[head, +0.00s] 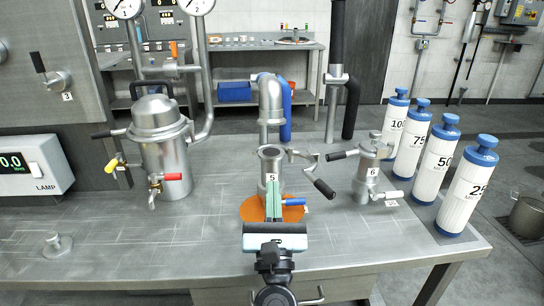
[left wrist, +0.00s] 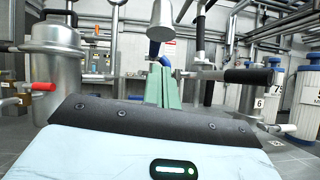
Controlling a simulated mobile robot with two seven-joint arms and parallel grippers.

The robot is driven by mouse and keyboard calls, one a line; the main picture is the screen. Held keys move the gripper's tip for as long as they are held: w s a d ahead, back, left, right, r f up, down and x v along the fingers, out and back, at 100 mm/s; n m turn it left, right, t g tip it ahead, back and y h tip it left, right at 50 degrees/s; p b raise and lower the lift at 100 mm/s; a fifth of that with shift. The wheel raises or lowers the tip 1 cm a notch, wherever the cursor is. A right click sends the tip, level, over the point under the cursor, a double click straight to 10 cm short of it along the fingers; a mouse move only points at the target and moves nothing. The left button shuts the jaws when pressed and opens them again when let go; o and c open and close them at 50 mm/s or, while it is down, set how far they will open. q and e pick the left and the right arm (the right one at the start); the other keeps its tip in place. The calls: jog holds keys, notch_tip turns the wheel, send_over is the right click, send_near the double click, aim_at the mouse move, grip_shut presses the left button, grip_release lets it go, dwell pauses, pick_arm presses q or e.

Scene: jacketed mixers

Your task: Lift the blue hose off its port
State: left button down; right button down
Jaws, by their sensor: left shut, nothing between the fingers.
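The blue hose (head: 286,112) arches behind a silver elbow pipe (head: 270,95) and hangs down on its right, behind the table's back edge or near it. I cannot tell which port its ends sit on. In the left wrist view a small blue piece (left wrist: 154,48) shows under the silver elbow, partly hidden by my fingers. My left gripper (head: 273,200) is shut and empty, its green fingers pointing away in front of the vessel marked 5 (head: 271,163). The fingers also show in the left wrist view (left wrist: 162,84). They are apart from the hose. My right gripper is not in view.
A jacketed steel mixer (head: 160,145) stands left, with red and yellow handles. A small vessel marked 6 (head: 368,175) has black and white handles. Several white blue-capped canisters (head: 430,170) line the right edge. An orange disc (head: 252,209) lies under vessel 5.

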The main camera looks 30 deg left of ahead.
pick_arm(q)
jog(key=w+a+r+n+g+y+p, duration=0.1)
jog(key=w+a+r+n+p, duration=0.1)
jog(key=w+a+r, duration=0.3)
notch_tip(320, 180, up, 4)
jog(key=shift+w+f+y+p, duration=0.15)
jog(key=shift+w+y+p, duration=0.15)
jog(key=shift+w+p, duration=0.7)
jog(key=shift+w, duration=0.2)
